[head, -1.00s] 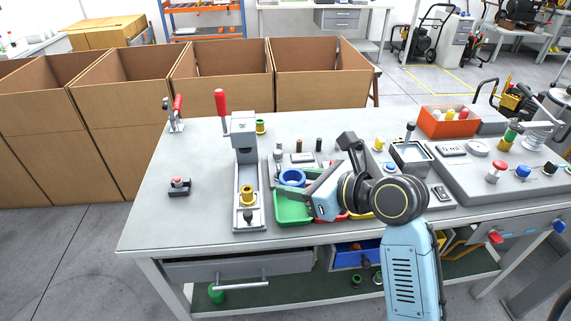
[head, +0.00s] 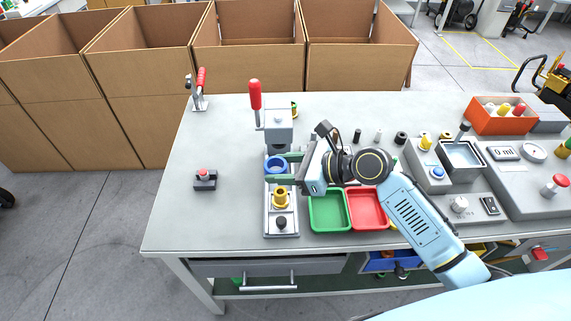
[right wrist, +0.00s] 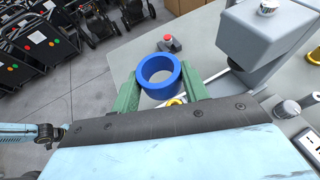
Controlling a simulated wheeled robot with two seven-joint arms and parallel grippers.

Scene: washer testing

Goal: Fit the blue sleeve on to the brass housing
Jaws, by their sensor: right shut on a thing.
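The blue sleeve (head: 275,171) is an open ring held between the green fingers of my right gripper (head: 278,166). In the right wrist view the sleeve (right wrist: 160,92) sits between both fingertips (right wrist: 160,86), its hole facing up. The brass housing (head: 281,200) stands on the grey fixture's base (head: 281,226), just in front of the sleeve in the head view. A small part of the housing (right wrist: 175,101) shows below the sleeve in the wrist view. The sleeve appears apart from the housing; its exact height cannot be told. My left gripper is not in view.
The fixture's grey head (head: 278,128) and red-handled lever (head: 255,96) rise behind the sleeve. A green tray (head: 329,226) and a red tray (head: 368,223) lie to the right. A red-button box (head: 205,180) stands left, with clear tabletop around it.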

